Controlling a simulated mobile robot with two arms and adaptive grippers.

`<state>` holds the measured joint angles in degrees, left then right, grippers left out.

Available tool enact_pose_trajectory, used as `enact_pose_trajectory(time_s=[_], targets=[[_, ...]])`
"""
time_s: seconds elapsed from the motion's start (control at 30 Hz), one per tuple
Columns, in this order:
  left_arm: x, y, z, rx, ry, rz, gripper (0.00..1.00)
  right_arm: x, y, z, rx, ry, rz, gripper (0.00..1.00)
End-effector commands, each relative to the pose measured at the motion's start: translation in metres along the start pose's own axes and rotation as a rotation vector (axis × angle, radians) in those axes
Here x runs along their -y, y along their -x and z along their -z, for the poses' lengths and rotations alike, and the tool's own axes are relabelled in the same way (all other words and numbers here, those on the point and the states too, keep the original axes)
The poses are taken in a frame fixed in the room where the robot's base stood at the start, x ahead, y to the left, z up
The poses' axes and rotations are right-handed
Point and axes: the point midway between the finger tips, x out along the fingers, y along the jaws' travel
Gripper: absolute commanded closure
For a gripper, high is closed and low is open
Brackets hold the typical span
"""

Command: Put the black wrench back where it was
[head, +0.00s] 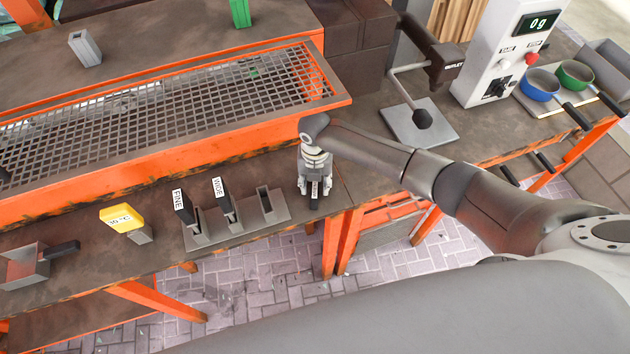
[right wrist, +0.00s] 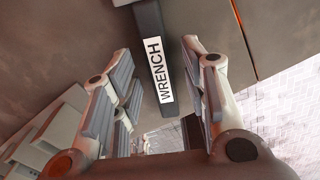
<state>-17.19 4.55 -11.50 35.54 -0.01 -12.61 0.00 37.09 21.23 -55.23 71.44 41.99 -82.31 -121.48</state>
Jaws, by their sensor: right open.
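The black wrench (right wrist: 160,70), with a white WRENCH label, shows in the right wrist view between the fingers of my right gripper (right wrist: 156,62). The fingers are open, with one on each side of the handle and gaps visible. In the head view my right gripper (head: 314,188) points down at the bench's front edge, and the wrench's dark end (head: 314,204) shows below it. The rest of the wrench is hidden there by the gripper. Just left of it is an empty grey holder (head: 272,208). My left gripper is not in view.
Holders with the FINE tool (head: 184,206) and WIDE tool (head: 226,204) stand further left, then a yellow-topped tool (head: 121,218). A mesh tray (head: 160,175) with an orange frame is behind.

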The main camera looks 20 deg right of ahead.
Motion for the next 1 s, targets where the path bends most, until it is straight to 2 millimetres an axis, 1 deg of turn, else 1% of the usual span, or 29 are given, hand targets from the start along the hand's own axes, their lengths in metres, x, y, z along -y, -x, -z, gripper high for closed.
enact_pose_trajectory(time_s=[0.17,0.4,0.6,0.73,1.0], targets=[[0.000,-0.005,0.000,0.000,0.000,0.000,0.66,0.000,0.015,-0.002,0.003,0.000,-0.002,0.59],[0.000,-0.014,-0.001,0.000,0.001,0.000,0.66,0.000,0.050,-0.002,0.004,0.001,-0.002,0.59],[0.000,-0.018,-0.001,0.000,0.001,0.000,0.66,0.000,0.071,-0.001,0.002,-0.001,-0.001,0.59],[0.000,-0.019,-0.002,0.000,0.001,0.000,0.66,0.000,0.075,-0.001,0.001,-0.001,-0.001,0.59],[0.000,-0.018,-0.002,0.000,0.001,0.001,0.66,0.000,0.076,-0.001,0.001,-0.001,-0.001,0.59]])
